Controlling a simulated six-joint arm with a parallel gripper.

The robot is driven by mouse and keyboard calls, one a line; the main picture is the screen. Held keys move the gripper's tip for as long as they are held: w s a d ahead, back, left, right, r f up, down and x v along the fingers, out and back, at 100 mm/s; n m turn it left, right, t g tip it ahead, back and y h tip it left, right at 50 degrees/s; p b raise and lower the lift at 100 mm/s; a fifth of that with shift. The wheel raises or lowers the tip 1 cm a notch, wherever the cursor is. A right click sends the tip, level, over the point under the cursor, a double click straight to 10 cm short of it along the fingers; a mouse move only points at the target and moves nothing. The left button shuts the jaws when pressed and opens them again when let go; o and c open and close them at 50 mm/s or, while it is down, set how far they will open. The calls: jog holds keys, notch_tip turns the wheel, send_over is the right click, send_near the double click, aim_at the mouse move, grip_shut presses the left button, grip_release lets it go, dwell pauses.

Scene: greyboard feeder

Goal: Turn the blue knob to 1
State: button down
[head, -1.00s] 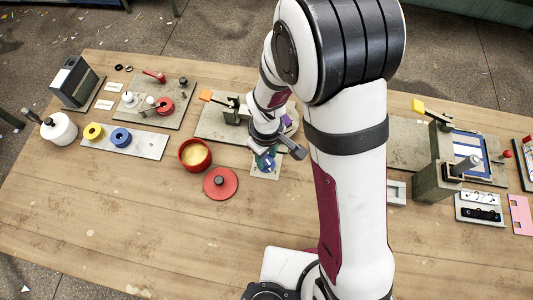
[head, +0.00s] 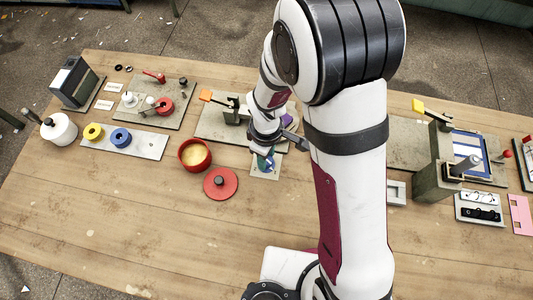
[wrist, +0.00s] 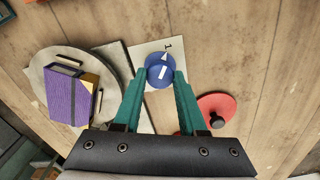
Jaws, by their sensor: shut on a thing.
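The blue knob (wrist: 154,73) sits on a pale square plate (wrist: 145,50) in the wrist view. It has a white bar across its top, and a white pointer at its edge points roughly at a dark mark on the plate that looks like a 1. My gripper (wrist: 160,75) has its two green fingers on either side of the knob, shut on it. In the head view my gripper (head: 264,160) is over the plate (head: 266,175), and the fingers and my wrist hide most of the knob.
A red lid (head: 220,183) lies left of the plate, beside a red pot (head: 195,155) with yellow contents. A purple block (wrist: 67,97) rests on a round grey disc (wrist: 50,62) close by. The front of the wooden table (head: 150,230) is clear.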

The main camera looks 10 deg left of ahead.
jog(key=shift+c, duration=2.3)
grip_release()
notch_tip(320, 180, up, 16)
jog(key=shift+f, duration=0.1)
